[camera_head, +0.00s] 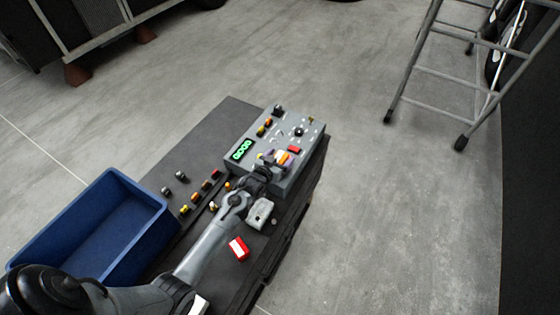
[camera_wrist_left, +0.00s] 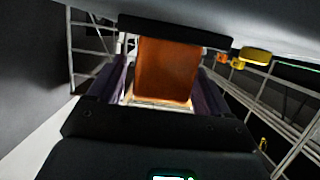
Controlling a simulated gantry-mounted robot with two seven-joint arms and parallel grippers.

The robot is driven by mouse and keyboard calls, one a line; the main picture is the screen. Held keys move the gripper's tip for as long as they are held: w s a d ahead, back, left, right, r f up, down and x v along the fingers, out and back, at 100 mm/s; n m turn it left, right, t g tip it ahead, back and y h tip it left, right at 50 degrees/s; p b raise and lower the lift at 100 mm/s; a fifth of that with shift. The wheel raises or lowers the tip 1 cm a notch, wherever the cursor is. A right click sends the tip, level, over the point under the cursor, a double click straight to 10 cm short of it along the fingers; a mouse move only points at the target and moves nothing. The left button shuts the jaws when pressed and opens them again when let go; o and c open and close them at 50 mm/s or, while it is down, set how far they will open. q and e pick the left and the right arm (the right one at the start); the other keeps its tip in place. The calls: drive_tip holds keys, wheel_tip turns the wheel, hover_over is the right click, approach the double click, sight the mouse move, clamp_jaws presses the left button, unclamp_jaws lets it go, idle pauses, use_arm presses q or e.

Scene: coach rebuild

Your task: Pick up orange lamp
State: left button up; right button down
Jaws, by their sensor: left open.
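An orange lamp with a square face fills the middle of the left wrist view (camera_wrist_left: 168,70), and it shows small in the head view (camera_head: 282,158) at the near right part of the grey console (camera_head: 285,184). My left gripper (camera_head: 277,157) is over the console. Its two purple fingers stand on either side of the orange lamp, open, with narrow gaps visible in the wrist view. The gripper partly hides the lamp in the head view. My right gripper is not in view.
A red button (camera_head: 294,149) sits close beside the lamp. The console also bears a green display (camera_head: 242,149) and several switches. Several small coloured parts lie on the dark bench (camera_head: 226,121) to the left. A blue bin (camera_head: 160,226) stands at left, a ladder (camera_head: 428,73) at upper right.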

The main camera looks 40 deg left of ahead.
use_arm(q)
drive_tip(key=shift+x, duration=0.95)
drive_tip(key=shift+c, duration=0.3)
drive_tip(key=c, duration=1.1)
drive_tip(key=shift+o, duration=0.2)
